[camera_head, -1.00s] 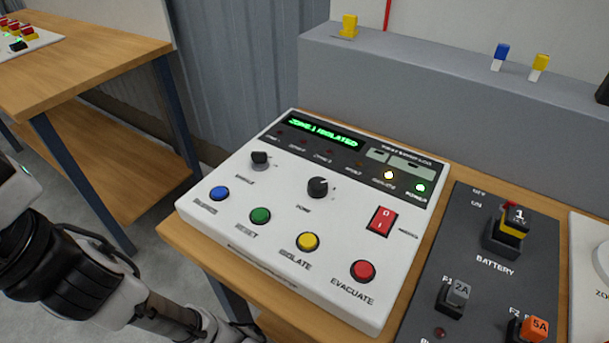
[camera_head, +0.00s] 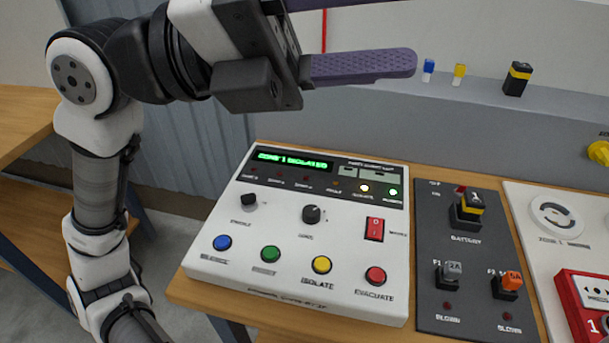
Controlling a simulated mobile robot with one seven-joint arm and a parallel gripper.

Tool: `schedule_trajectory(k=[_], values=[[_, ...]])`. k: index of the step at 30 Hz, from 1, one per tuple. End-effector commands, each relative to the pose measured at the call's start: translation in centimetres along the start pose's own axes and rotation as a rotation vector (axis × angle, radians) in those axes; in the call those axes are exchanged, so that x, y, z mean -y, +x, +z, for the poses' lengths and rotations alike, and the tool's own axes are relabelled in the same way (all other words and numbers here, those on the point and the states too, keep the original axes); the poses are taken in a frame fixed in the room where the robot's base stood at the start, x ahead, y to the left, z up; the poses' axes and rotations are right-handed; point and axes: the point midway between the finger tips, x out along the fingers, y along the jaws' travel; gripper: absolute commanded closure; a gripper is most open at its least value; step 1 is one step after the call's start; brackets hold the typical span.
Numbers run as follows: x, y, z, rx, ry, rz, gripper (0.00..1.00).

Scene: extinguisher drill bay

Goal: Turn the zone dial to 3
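The white control panel (camera_head: 300,290) sits on the wooden table. Its black zone dial (camera_head: 312,214) is in the middle of the panel, labelled below; its pointer setting is too small to read. The green display (camera_head: 292,160) seems to read "ZONE 1 ISOLATED". My gripper (camera_head: 405,32) is at the top of the view, above and behind the panel, apart from the dial. Its two purple fingers are spread with a gap and nothing shows between them. The upper finger is mostly cut off by the frame edge.
A second black knob (camera_head: 249,200) is left of the dial, a red switch (camera_head: 374,229) right. Blue, green, yellow and red buttons line the front. A dark battery and fuse board (camera_head: 455,290) stands at right. A grey ledge (camera_head: 400,120) runs behind.

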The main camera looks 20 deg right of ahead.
Motion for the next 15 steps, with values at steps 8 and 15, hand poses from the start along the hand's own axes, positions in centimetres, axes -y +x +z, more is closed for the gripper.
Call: schedule_trajectory(k=[8,15], values=[[-17.2,3.1,2.7,-0.143,-0.535,0.894,0.46],[-25.4,-5.1,3.2,0.023,-0.843,1.588,0.46]])
